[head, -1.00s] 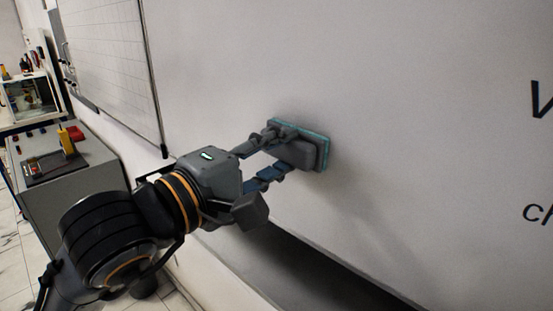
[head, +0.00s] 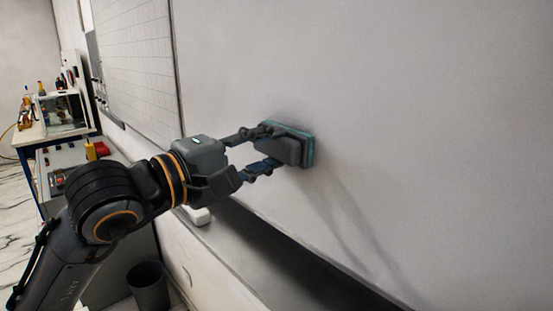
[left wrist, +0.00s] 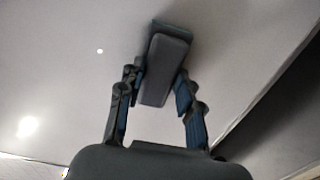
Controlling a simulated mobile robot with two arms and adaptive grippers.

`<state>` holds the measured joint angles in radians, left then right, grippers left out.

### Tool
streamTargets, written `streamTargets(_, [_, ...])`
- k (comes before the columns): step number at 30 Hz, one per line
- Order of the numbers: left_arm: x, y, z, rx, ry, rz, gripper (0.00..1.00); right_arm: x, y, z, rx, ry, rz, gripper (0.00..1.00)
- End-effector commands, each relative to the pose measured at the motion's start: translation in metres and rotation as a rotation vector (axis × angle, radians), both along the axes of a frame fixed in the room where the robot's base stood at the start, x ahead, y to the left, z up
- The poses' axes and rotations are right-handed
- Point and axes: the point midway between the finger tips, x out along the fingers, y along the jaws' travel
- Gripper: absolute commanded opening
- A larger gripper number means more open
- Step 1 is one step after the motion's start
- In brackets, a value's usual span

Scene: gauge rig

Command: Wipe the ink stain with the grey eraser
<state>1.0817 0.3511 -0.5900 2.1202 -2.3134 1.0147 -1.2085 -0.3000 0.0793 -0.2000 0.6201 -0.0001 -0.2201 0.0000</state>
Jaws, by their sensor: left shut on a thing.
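The grey eraser (head: 284,148) has a teal pad edge and is held flat against the whiteboard (head: 400,110) in the head view. My left gripper (head: 262,150) is shut on the eraser's grey back, one finger on each side. The left wrist view also shows the eraser (left wrist: 164,72) between the fingers, with its pad side at the board. No ink stain shows on the visible board; the part under the eraser is hidden. My right gripper is not in view.
A ledge (head: 262,245) runs along the board's lower edge, with a small white object (head: 199,216) on it. A gridded board (head: 135,60) hangs at the left. A dark bin (head: 148,287) and a bench with tools (head: 55,150) stand at the left.

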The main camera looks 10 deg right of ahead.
Motion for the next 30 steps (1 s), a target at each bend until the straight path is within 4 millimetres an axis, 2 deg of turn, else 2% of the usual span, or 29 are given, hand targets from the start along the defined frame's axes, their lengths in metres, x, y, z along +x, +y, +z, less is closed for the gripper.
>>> streamTargets(5, [0.004,0.003,0.000,-0.002,0.000,0.000,0.10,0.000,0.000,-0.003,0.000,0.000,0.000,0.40])
streamTargets(18, [0.032,0.022,0.000,-0.002,-0.001,0.000,0.10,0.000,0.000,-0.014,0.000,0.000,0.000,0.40])
streamTargets(30, [0.032,0.025,0.000,-0.002,-0.003,-0.001,0.10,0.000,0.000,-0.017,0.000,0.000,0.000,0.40])
